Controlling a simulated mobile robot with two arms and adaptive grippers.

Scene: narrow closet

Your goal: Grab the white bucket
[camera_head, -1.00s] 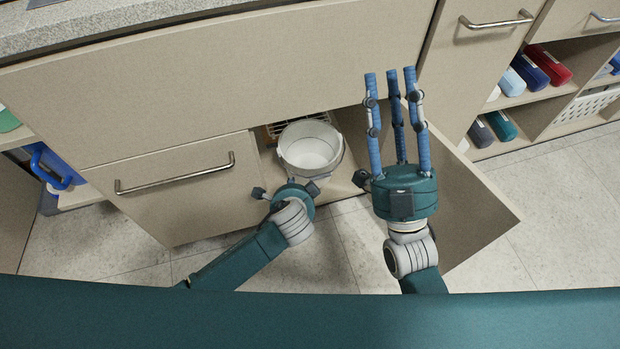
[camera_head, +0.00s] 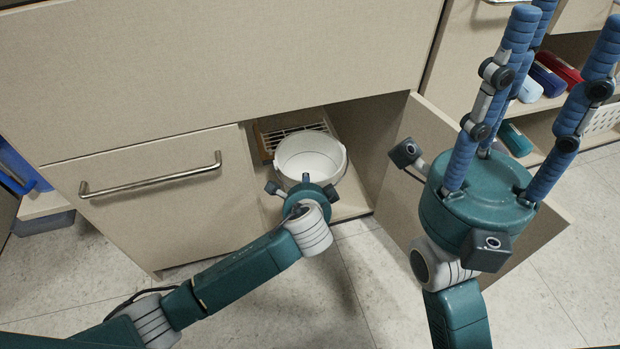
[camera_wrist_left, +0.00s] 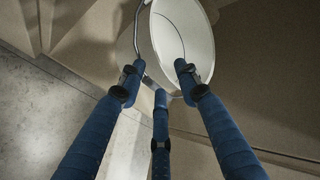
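The white bucket (camera_head: 308,156) stands upright in the open lower cabinet in the head view. In the left wrist view the bucket (camera_wrist_left: 182,30) is at the top, its round rim and a thin handle on its left side showing. My left gripper (camera_head: 308,190) is at the bucket's near side, its fingers mostly hidden behind its palm in the head view. In the left wrist view my left gripper (camera_wrist_left: 160,74) has its three fingers spread apart, tips overlapping the bucket's near rim; contact cannot be told. My right gripper (camera_head: 565,15) is open and empty, fingers pointing up.
A slatted rack (camera_head: 284,139) lies behind the bucket. The cabinet door (camera_head: 397,207) stands open to the right. A closed front with a metal handle (camera_head: 150,180) is to the left. Shelves with bottles (camera_head: 548,80) are at the far right. The tiled floor is clear.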

